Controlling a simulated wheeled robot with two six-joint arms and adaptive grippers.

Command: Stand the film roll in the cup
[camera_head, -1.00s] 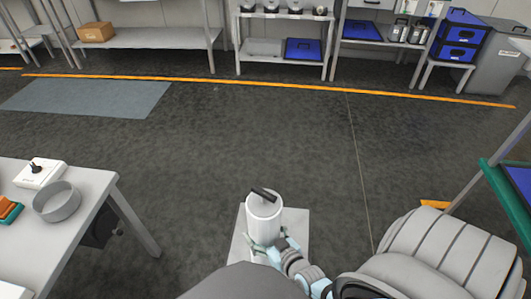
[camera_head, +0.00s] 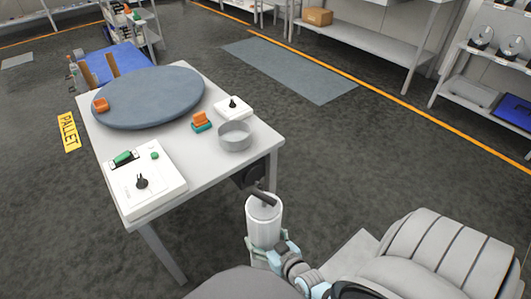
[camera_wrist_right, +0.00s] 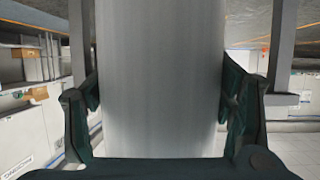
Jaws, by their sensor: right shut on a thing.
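The film roll (camera_head: 264,222) is a white upright cylinder with a dark core piece sticking out of its top. My right gripper (camera_head: 265,246) is shut on it near its lower part, off the table's near right corner. In the right wrist view the roll (camera_wrist_right: 162,80) fills the middle between the dark green fingers (camera_wrist_right: 162,100). The cup (camera_head: 235,136) is a low round grey open container on the white table, near its right edge. It looks empty and stands apart from the roll. My left gripper is not in view.
The white table (camera_head: 185,155) holds a big blue-grey disc (camera_head: 150,96), a white box with a black knob and green switch (camera_head: 145,180), a smaller white knob box (camera_head: 233,107) and an orange-green block (camera_head: 201,121).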

